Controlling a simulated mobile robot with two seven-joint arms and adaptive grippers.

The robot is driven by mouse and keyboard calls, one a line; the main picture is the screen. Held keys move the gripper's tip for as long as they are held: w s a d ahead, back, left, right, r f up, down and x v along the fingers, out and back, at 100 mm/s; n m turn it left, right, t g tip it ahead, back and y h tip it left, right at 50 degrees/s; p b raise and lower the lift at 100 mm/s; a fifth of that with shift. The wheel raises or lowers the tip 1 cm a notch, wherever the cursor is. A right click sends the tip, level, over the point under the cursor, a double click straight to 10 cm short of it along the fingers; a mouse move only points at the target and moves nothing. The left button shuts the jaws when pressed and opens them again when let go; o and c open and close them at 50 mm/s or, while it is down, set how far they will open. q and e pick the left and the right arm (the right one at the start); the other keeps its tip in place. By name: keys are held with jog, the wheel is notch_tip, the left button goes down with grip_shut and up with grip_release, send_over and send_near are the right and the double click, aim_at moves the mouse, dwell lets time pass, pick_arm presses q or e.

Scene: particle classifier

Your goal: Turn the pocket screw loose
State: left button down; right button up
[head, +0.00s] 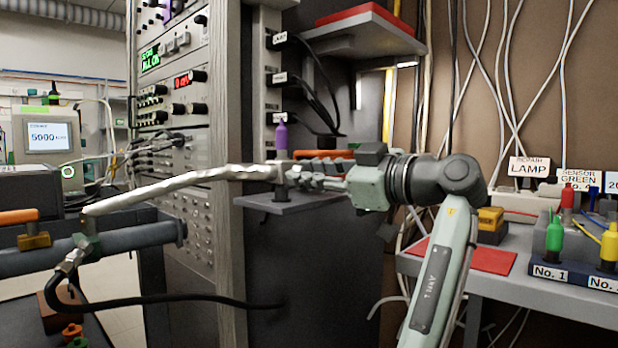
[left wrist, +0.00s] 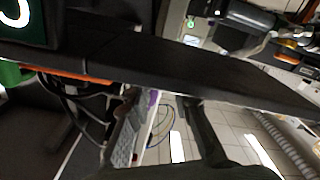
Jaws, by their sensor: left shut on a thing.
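A purple pointed piece (head: 281,138) stands upright in a small grey fitting (head: 279,172) on a grey shelf, at the end of a foil-wrapped pipe (head: 175,182). My left gripper (head: 290,174) reaches in from the right, with its fingertips at the right side of that fitting. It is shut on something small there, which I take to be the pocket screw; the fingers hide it. The left wrist view shows a dark bar across the picture and no clear screw. My right gripper is not in view.
A tall instrument rack (head: 185,140) stands close left of the fitting. A small shelf with a red top (head: 362,14) hangs above. At the right, a bench holds a red mat (head: 478,258) and a numbered holder (head: 575,272) with green and yellow pieces. Cables hang behind.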

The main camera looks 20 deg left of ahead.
pick_arm(q)
jog(key=c, duration=1.3)
grip_release()
jog(key=shift+c, duration=0.2)
jog(key=v, duration=1.2)
